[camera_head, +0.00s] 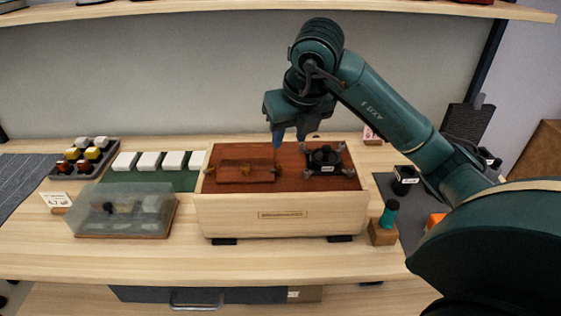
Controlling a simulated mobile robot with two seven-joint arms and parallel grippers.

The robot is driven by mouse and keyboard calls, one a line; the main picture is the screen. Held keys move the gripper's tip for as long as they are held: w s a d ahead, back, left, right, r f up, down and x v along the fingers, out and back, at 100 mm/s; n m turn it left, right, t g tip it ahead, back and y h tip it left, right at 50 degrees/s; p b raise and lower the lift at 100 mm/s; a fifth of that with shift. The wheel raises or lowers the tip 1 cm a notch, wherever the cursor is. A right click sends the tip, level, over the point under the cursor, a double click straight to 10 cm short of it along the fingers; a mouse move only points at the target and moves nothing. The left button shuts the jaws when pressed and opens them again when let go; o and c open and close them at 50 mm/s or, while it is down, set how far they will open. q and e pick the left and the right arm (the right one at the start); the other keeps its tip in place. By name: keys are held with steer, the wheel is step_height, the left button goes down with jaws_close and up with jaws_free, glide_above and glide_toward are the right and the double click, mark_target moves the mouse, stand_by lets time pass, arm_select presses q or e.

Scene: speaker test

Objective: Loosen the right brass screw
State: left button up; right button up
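A pale wooden box (265,220) with a red-brown top stands in the middle of the bench. On the left of its top lies a brown wooden plate (232,175) with a small brass piece (246,171) at its middle. The right brass screw (277,170) shows small at the plate's right end, and the left brass screw (211,172) at its left end. My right gripper (289,141) points down above the box top, behind and just above the right screw. Its blue fingers look apart, with nothing seen between them. My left gripper is out of view.
A black device (325,159) with several legs sits on the box top, right of the plate. A clear-covered case (125,212), white blocks (149,160) and a dark tray (85,158) stand to the left. A teal-handled tool (389,213) stands upright at right.

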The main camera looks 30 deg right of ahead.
mark_target(280, 166)
steer(key=x, duration=1)
steer(key=shift+s, duration=0.1)
steer(key=shift+c, duration=0.2)
jaws_close()
